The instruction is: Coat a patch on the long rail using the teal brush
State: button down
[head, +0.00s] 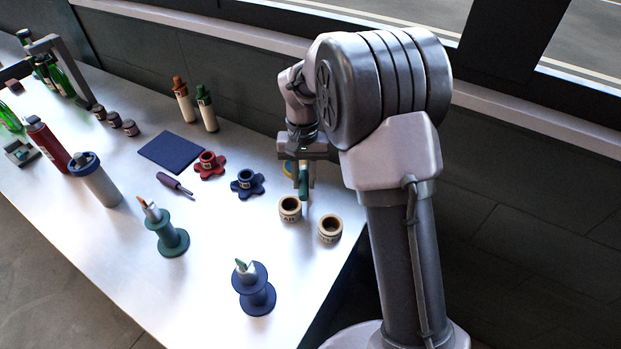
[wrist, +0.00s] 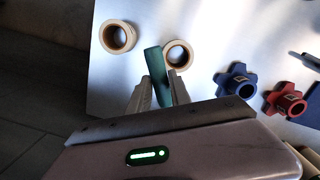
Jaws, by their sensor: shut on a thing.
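My gripper (head: 304,158) is shut on the teal brush (head: 304,183), above the table near its right end. The brush hangs down close to the cream pot (head: 290,209); a second cream pot (head: 330,229) stands to the right. In the wrist view, the brush (wrist: 154,63) is between the fingers (wrist: 157,92) and points toward the pots (wrist: 118,37) (wrist: 178,54). I cannot tell whether it touches a pot, and its tip is not clear. I cannot identify the long rail for certain; a grey frame (head: 47,43) stands at the far left.
Blue (head: 248,182) and red (head: 209,164) star-shaped pieces, a dark blue mat (head: 171,152) and a screwdriver-like tool (head: 175,183) lie left of my gripper. A teal stand (head: 172,242) and a blue stand (head: 256,298) are in front. Bottles stand farther left.

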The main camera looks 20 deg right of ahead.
jog(key=w+r+m+t+y+b, duration=0.1)
jog(key=w+r+m+t+y, duration=0.3)
jog(key=w+m, duration=0.6)
jog(key=w+r+m+t+y, duration=0.2)
jog(key=w+m+t+y, duration=0.3)
jog(key=m, duration=0.9)
notch_tip(320, 180, down, 6)
jog(key=w+h+b, duration=0.1)
jog(key=b, duration=0.4)
jog(key=shift+w+f, duration=0.15)
jog(key=shift+w, duration=0.05)
jog(key=shift+a+f+b, duration=0.1)
jog(key=shift+f+b, duration=0.5)
jog(key=shift+r, duration=0.1)
notch_tip(320, 180, up, 7)
jog(key=p, duration=0.6)
dwell(0.3)
